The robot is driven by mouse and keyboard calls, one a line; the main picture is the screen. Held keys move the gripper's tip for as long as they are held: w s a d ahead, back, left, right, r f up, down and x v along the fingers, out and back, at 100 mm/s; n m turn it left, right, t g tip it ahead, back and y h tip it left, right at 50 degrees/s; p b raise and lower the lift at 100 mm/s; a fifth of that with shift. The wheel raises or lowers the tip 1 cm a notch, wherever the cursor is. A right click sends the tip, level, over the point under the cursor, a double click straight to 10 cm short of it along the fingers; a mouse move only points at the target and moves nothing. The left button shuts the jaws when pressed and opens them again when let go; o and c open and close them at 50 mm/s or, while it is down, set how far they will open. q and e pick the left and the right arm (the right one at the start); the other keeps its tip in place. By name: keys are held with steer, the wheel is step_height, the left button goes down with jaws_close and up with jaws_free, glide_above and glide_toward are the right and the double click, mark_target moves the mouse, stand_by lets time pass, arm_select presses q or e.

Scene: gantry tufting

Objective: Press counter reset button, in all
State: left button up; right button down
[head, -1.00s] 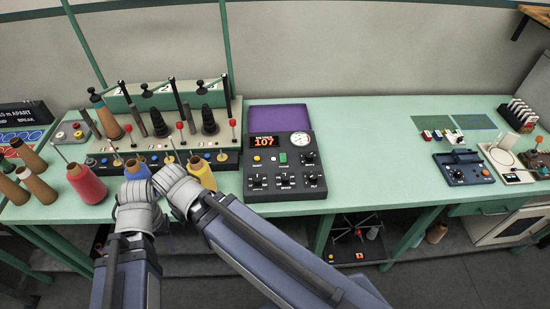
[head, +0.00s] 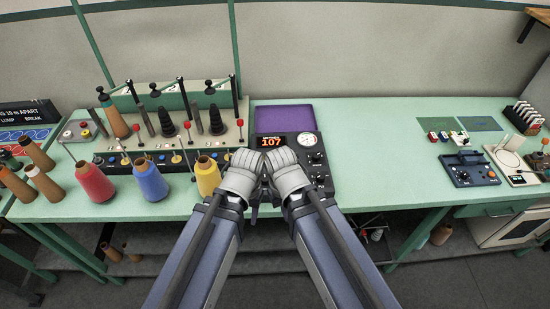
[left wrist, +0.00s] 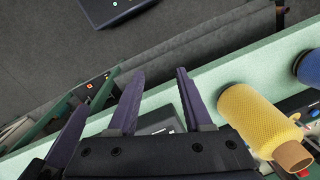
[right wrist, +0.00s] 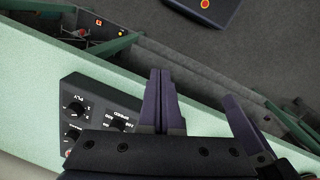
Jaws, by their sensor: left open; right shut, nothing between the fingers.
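My left gripper (head: 243,170) and right gripper (head: 284,166) are side by side over the panel's front left part in the head view. They hide its left buttons and some knobs, so no reset button shows. In the left wrist view the left fingers (left wrist: 155,95) are apart and empty. In the right wrist view the right fingers (right wrist: 160,95) are together with nothing between them, beside the panel's SPEED and PLY knobs (right wrist: 90,108). Contact with the panel cannot be told.
Red (head: 95,182), blue (head: 150,180) and yellow (head: 207,176) yarn cones stand left of the panel; the yellow one is close to my left gripper. A purple pad (head: 284,118) lies behind the panel. The bench right of the panel is clear up to a blue device (head: 466,170).

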arm_select(q)
steer(key=shift+o, duration=0.3)
steer(key=shift+o, duration=1.4)
steer(key=shift+r, duration=0.15)
arm_select(e)
steer(key=w+a+t+y, duration=0.1)
steer(key=w, duration=0.3)
steer(key=w+a+m+t+y, duration=0.1)
steer(key=w+a, duration=0.1)
steer(key=w, duration=0.1)
steer(key=w+a+r+y, duration=0.1)
steer(key=w, duration=0.3)
steer(key=shift+w+a+r+m+t, duration=0.1)
steer(key=shift+w+a+m+t, duration=0.2)
steer(key=shift+w+m+t, duration=0.1)
steer(key=w+a+r+m+t+y, duration=0.1)
steer(key=w+r+m+t+y, duration=0.1)
steer(key=w, duration=0.5)
step_height(320, 180, up, 4)
steer(key=m+t+y, duration=0.2)
steer(key=t, duration=0.1)
glide_above(264, 159)
arm_select(q)
steer(key=shift+r, duration=0.15)
arm_select(e)
steer(key=shift+s+d, duration=0.25)
steer(key=shift+s, duration=0.05)
steer(key=shift+f, duration=0.15)
